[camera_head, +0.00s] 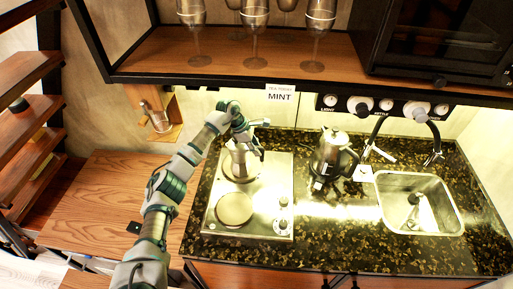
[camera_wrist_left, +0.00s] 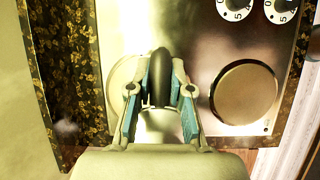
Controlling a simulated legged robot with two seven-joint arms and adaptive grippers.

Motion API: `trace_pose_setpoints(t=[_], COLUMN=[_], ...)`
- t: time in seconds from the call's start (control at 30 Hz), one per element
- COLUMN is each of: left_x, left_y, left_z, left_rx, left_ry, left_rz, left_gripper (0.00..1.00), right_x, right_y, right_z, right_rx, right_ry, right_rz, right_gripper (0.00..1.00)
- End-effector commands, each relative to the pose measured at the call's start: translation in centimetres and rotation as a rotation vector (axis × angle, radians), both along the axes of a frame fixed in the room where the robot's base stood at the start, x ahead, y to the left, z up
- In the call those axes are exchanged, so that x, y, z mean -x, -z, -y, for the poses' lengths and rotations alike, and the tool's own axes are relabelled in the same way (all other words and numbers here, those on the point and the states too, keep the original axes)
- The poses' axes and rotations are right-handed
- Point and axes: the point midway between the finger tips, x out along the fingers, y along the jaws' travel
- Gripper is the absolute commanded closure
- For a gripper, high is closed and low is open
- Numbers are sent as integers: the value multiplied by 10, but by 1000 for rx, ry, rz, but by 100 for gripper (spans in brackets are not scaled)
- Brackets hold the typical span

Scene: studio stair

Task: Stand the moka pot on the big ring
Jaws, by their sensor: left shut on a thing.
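The moka pot (camera_head: 240,160) is a metal pot with a dark handle, upright over the back ring (camera_head: 228,174) of the steel hob. I cannot tell whether its base touches the ring. The front ring (camera_head: 235,208) is bare and shows in the left wrist view (camera_wrist_left: 245,92). The pot hides much of the back ring, so I cannot compare the ring sizes surely. My left gripper (camera_wrist_left: 160,88) is shut on the pot's black handle (camera_wrist_left: 160,65), its fingers on either side.
A metal kettle (camera_head: 333,155) stands right of the hob (camera_head: 270,180) on the dark speckled counter. The hob's knobs (camera_head: 283,213) are at its right side. A sink (camera_head: 420,205) lies further right. A shelf (camera_head: 230,68) with several goblets hangs above.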

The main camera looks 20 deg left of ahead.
Motion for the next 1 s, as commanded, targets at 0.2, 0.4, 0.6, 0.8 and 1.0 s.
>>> trace_pose_setpoints(t=[0.2,0.4,0.6,0.8,1.0], left_x=[0,0,0,2,6], left_y=[4,5,4,-13,-45], left_z=[0,1,0,-8,-23], left_rx=[0,-1,0,0,0], left_ry=[1,0,0,-1,-1], left_rz=[4,1,2,6,6], left_gripper=[100,55,55,55,55], right_x=[-1,-1,-1,-1,0], right_y=[-2,-2,-2,4,10], right_z=[0,-1,-2,-3,-4], right_rx=[0,-1,-2,-4,-4], right_ry=[0,0,1,2,2], right_rz=[1,2,2,1,0], right_gripper=[0,0,0,0,0])
